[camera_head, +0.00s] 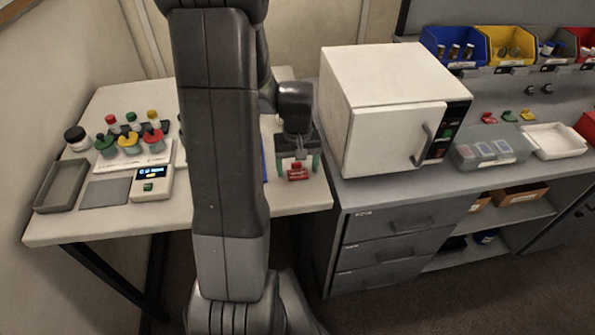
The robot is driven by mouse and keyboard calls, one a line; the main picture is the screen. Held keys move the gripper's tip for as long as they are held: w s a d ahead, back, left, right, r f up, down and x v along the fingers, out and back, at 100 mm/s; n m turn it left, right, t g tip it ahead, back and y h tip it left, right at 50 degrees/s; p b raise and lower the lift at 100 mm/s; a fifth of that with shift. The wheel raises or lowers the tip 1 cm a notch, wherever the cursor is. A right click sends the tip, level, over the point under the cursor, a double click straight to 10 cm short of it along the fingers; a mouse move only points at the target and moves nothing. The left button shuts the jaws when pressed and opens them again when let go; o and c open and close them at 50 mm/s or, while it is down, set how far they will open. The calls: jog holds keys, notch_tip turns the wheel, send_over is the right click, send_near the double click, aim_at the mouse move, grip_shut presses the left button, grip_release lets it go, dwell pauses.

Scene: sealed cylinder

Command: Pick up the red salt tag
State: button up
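A small red block-like piece (298,173) with a pale label stands near the right edge of the white table. My gripper (298,165) points down over it, with its teal fingertips apart on either side. I cannot tell whether the fingers touch the red piece. Another small red tag (489,118) lies on the grey bench at the right, beside a green tag (509,116) and a yellow tag (528,115). Their lettering is too small to read, so I cannot tell which red piece is the salt tag.
My arm hides the middle of the white table (100,215). A white oven-like box (390,125) stands close right of my gripper. A scale (153,183), a grey tray (62,186) and several coloured-top flasks stand at left. A clear box (490,150) and white tray (555,141) are at right.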

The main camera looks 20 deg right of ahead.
jog(key=c, duration=1)
jog(key=shift+o, duration=0.2)
